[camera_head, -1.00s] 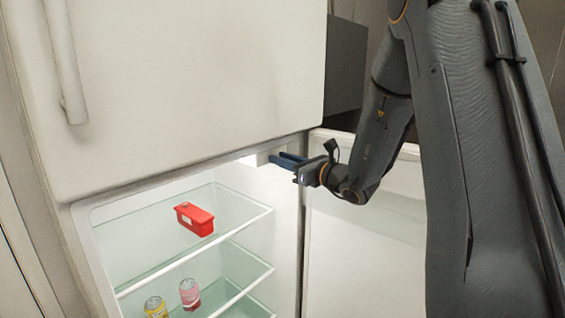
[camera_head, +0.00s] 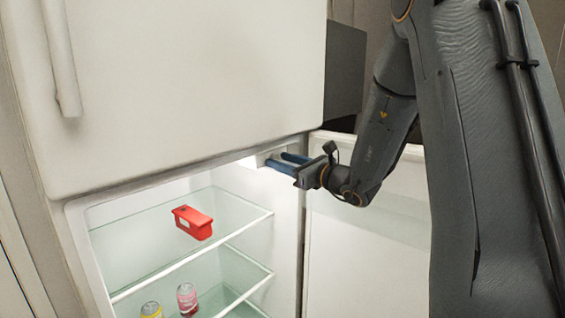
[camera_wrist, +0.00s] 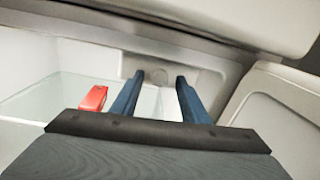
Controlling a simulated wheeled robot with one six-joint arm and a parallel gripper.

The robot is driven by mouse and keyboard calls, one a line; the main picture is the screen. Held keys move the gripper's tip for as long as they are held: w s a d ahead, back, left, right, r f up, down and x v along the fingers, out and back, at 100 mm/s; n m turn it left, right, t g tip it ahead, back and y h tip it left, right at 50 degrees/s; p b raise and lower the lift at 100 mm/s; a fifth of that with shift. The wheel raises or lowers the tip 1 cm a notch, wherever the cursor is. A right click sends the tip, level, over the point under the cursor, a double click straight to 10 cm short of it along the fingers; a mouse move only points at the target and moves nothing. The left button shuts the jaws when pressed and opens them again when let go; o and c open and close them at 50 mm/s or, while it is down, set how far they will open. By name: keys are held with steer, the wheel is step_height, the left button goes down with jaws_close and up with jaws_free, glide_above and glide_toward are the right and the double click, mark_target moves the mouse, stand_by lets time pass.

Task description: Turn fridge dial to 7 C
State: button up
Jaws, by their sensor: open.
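The fridge (camera_head: 165,195) stands open, with its lower compartment lit inside. A pale control housing (camera_head: 262,158) sits at the top right of that compartment. The round dial (camera_wrist: 158,77) shows faintly on it in the wrist view, between my fingertips; its markings cannot be read. My gripper (camera_head: 280,161) is open, with its two blue fingers pointing left into the top right corner of the compartment. In the wrist view the fingers (camera_wrist: 160,80) lie on either side of the dial. I cannot tell whether they touch it.
A red box (camera_head: 193,222) sits on the upper glass shelf (camera_head: 150,255); the red box also shows in the wrist view (camera_wrist: 93,98). A yellow can (camera_head: 151,310) and a pink can (camera_head: 187,298) stand below. The opened fridge door (camera_head: 350,250) is at the right, under my arm.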

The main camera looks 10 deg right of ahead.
steer(key=b+v, duration=0.1)
steer(key=v, duration=0.6)
steer(key=shift+s+d+b, duration=0.25)
steer(key=shift+s+b, duration=0.1)
steer(key=shift+b, duration=0.05)
steer(key=p, duration=0.3)
steer(key=shift+r+p, duration=0.25)
steer(key=shift+p, duration=0.15)
steer(key=shift+f+p+x, duration=0.15)
steer(key=shift+p+x, duration=0.55)
steer(key=shift+x, duration=1.3)
steer(key=shift+f+p+x, duration=0.1)
steer(key=shift+p+x, duration=0.55)
steer(key=shift+x, duration=1.3)
jaws_close()
steer(key=shift+b, duration=0.3)
